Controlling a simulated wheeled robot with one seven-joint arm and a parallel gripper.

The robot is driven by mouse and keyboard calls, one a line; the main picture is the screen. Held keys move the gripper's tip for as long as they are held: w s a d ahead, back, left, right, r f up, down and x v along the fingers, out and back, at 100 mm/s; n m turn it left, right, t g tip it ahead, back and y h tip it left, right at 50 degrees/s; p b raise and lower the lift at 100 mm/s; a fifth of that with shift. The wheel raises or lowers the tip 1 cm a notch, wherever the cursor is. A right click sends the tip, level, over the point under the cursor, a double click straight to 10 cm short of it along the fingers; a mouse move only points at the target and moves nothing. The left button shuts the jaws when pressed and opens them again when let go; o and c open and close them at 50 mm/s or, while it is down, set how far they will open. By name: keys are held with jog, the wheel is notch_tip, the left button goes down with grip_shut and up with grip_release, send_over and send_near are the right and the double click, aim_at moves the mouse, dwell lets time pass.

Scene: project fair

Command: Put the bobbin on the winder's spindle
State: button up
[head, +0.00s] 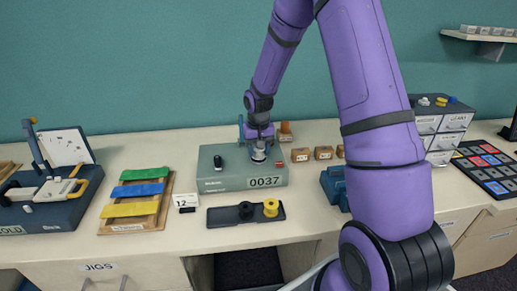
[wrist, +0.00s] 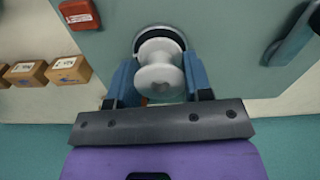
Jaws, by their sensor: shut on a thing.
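My gripper (head: 258,143) is above the right part of the grey-green winder (head: 225,172), which carries the number 0037. In the wrist view, the blue fingers of my gripper (wrist: 160,82) are shut on a white bobbin (wrist: 160,72), one on each side. The bobbin also shows below the fingers in the head view (head: 258,154). It is in line with a dark round seat with a pale rim (wrist: 158,36) on the winder's top. The spindle is hidden by the bobbin, so I cannot tell whether the bobbin is around it or just above it.
A dark tray (head: 226,221) in front of the winder holds a black bobbin (head: 246,209) and a yellow bobbin (head: 271,207). Small wooden boxes (head: 323,153) stand to the right of the winder. A black knob (head: 218,162) rises on its left.

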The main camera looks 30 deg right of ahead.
jog(key=o, duration=1)
jog(key=shift+c, duration=0.2)
notch_tip(320, 180, up, 11)
dwell(0.3)
